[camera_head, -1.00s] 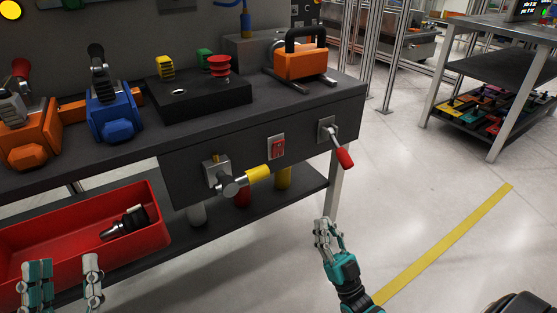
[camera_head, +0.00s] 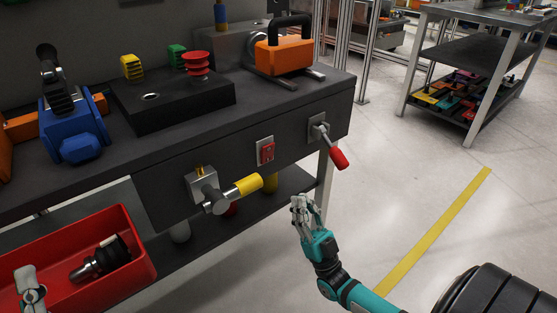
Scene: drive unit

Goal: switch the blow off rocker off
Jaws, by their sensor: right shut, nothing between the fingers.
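The red rocker (camera_head: 266,152) sits in a light metal plate on the dark front panel (camera_head: 160,195) of the bench. It lies between a valve with a yellow handle and a lever with a red grip. I cannot tell its on or off position, and no label is readable. My right gripper (camera_head: 299,204) is shut and empty, below and right of the rocker, apart from the panel.
The yellow-handled valve (camera_head: 247,185) sticks out left of the rocker. The red-gripped lever (camera_head: 338,158) sticks out on the right, above my right gripper. A red bin (camera_head: 140,272) holds a dark tool. The floor to the right is clear around a yellow stripe (camera_head: 430,240).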

